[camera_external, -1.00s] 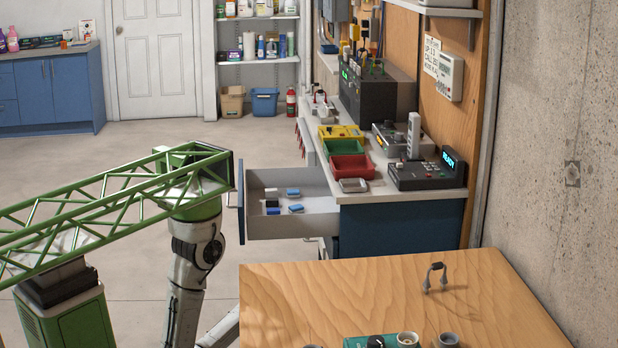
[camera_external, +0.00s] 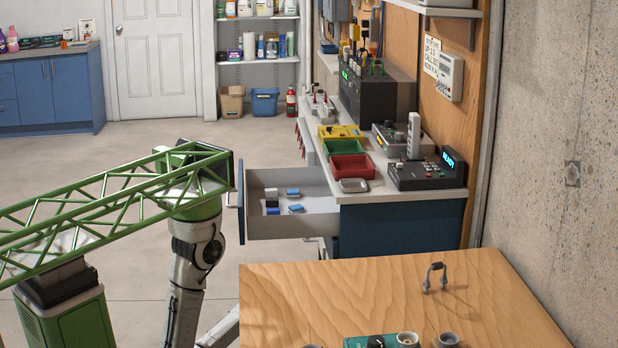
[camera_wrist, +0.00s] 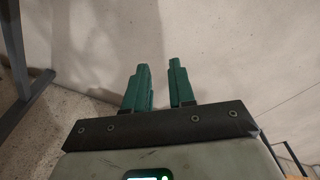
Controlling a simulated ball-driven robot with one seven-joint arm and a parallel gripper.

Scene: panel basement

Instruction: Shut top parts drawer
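The top parts drawer (camera_external: 290,226) is pulled out to the left from the blue workbench (camera_external: 400,230) in the external view. Its blue front (camera_external: 241,203) stands well away from the bench. Several small blue, white and black parts lie inside it. My arm reaches close to the left side of the drawer front; my gripper is not seen in the external view. In the wrist view my gripper (camera_wrist: 158,76) shows two teal fingers with a gap between them and nothing held. A pale surface fills most of the view beyond them. Contact with the drawer cannot be told.
A wooden table (camera_external: 330,285) with small items stands in front of the bench. Red (camera_external: 351,167) and green bins and devices sit on the bench top. A dark bar (camera_wrist: 25,105) crosses the left of the wrist view.

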